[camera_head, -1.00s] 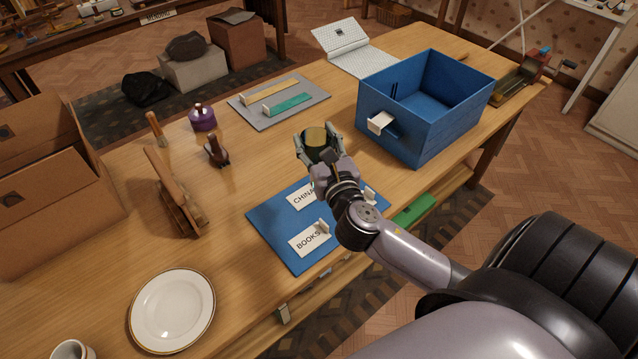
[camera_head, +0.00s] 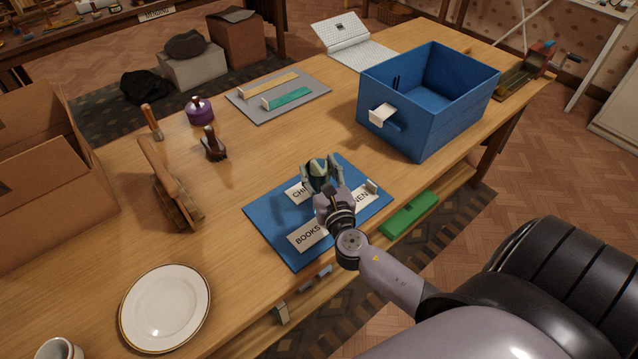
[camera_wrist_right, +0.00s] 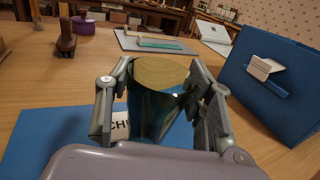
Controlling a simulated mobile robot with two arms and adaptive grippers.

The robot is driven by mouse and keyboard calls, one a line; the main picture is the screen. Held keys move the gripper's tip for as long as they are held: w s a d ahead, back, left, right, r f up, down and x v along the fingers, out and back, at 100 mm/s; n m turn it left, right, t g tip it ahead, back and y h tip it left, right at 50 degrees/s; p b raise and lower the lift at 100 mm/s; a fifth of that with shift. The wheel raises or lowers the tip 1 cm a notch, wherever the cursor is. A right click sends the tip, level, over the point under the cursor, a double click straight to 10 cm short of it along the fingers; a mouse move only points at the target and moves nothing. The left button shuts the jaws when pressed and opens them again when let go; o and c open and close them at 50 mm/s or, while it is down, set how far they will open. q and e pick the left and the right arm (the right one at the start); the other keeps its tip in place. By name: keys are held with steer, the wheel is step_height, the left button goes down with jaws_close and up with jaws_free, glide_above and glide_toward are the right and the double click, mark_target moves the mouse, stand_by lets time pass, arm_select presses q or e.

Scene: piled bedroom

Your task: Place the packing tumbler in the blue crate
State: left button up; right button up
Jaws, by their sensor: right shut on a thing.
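The packing tumbler (camera_wrist_right: 152,112) shows in the right wrist view as a teal, see-through body with a pale wood-coloured round top. My right gripper (camera_head: 320,168) is shut on it, with a finger on each side. In the head view both are over the blue mat, and little of the tumbler shows. The blue crate (camera_head: 424,124) stands open-topped at the table's right, behind and right of the gripper and apart from it. It also shows at the right of the wrist view (camera_wrist_right: 275,95). My left gripper is not in view.
The blue mat (camera_head: 268,220) carries labels including BOOKS. A white tab (camera_head: 382,113) sticks out of the crate's near side. A grey board (camera_head: 290,112), purple pot (camera_head: 200,111), wooden stand (camera_head: 172,190) and white plate (camera_head: 166,307) are on the table. Bare wood lies between mat and crate.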

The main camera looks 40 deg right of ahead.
steer(key=shift+f+b, duration=0.5)
steer(key=shift+f, duration=1.3)
steer(key=shift+f, duration=0.1)
steer(key=o, duration=1.1)
steer(key=shift+f, duration=0.1)
steer(key=o, duration=0.5)
steer(key=shift+c, duration=0.2)
